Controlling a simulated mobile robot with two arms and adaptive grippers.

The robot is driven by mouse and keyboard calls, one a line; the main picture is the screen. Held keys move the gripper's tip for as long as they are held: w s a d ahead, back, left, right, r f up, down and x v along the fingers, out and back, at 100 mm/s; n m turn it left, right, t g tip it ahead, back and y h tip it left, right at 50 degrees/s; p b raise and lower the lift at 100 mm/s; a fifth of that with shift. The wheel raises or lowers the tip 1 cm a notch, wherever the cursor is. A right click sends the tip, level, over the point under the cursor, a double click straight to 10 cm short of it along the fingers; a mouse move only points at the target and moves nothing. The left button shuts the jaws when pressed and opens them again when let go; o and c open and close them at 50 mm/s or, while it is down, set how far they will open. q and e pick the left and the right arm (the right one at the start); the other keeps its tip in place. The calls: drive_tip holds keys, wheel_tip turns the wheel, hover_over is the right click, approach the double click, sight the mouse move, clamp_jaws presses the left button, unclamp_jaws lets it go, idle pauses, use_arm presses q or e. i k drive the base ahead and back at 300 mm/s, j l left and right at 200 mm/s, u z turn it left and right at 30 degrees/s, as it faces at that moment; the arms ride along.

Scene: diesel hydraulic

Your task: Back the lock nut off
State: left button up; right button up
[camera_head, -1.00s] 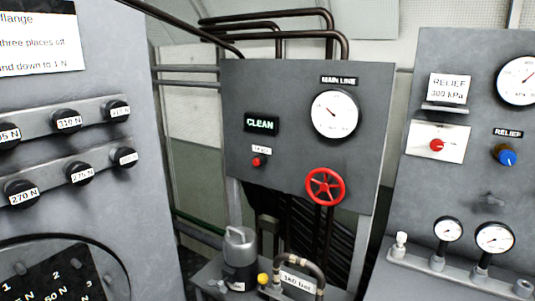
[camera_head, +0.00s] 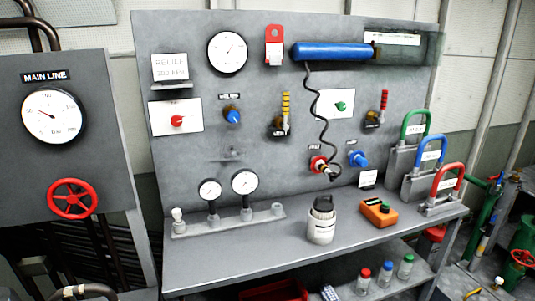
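No part is labelled as a lock nut. A blue knob with a brass-coloured collar (camera_head: 232,116) sits on the grey panel, under a small dark label too blurred to read. The collar may be the lock nut, but it is too small to tell. A white card (camera_head: 170,67) reading RELIEF and a red button on a white plate (camera_head: 177,121) are to its left. A round gauge (camera_head: 228,52) is above it. Another blue knob (camera_head: 357,159) and a red round fitting (camera_head: 318,163) are lower right. Neither of my grippers is in view.
A grey bench (camera_head: 270,252) runs below the panel. It carries two small gauges on a rail, a white canister (camera_head: 321,226), an orange box (camera_head: 378,212) and several coloured-handled blocks (camera_head: 445,182) at the right. The red MAIN LINE wheel (camera_head: 72,199) is at the left.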

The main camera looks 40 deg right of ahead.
sight(233, 152)
drive_tip(key=z, duration=0.95)
drive_tip(key=l+z, duration=0.2)
drive_tip(key=l, duration=0.15)
drive_tip(key=i+j, duration=0.05)
